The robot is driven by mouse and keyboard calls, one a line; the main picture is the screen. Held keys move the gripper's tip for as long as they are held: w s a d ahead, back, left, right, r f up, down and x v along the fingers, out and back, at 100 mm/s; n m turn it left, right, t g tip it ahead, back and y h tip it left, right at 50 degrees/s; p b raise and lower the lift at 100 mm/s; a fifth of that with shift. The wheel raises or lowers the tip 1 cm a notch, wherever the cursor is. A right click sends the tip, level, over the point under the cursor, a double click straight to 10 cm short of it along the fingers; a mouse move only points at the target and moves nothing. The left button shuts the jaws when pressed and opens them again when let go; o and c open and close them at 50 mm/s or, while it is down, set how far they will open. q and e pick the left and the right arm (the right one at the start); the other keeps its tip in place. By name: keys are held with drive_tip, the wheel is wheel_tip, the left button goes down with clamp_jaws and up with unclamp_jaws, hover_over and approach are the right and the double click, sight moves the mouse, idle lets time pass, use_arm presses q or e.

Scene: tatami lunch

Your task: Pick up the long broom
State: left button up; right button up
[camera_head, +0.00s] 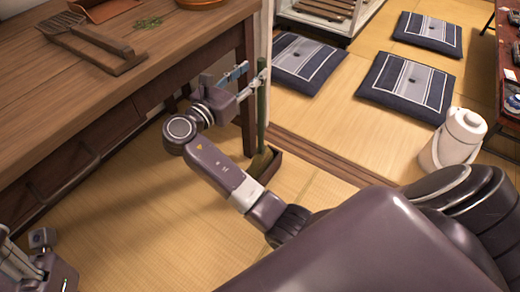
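The long broom (261,118) stands nearly upright beside the wooden post at the table's end. Its green handle shows, and its lower end (262,162) sits at a small dark box or dustpan on the floor. My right gripper (250,73) is at the upper part of the handle, its two fingers apart. One finger overlaps the handle's top in the picture; I cannot tell whether it touches. My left gripper (38,252) is only partly in view at the lower left corner, away from the broom.
A wooden table (150,90) stands close on the left, with a spatula-like tool (95,42) on it. Navy cushions (408,86) lie on the tatami beyond a wooden sill (330,155). A white jug (457,137) stands at right. The tatami below the table is clear.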

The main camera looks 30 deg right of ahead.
sight(259, 66)
drive_tip(key=b+x, duration=0.2)
drive_tip(key=x, duration=0.2)
drive_tip(key=shift+w+d+r+b, duration=0.1)
drive_tip(key=shift+w+d+b, duration=0.1)
drive_tip(key=shift+d+b, duration=0.25)
drive_tip(key=shift+c, duration=0.7)
clamp_jaws()
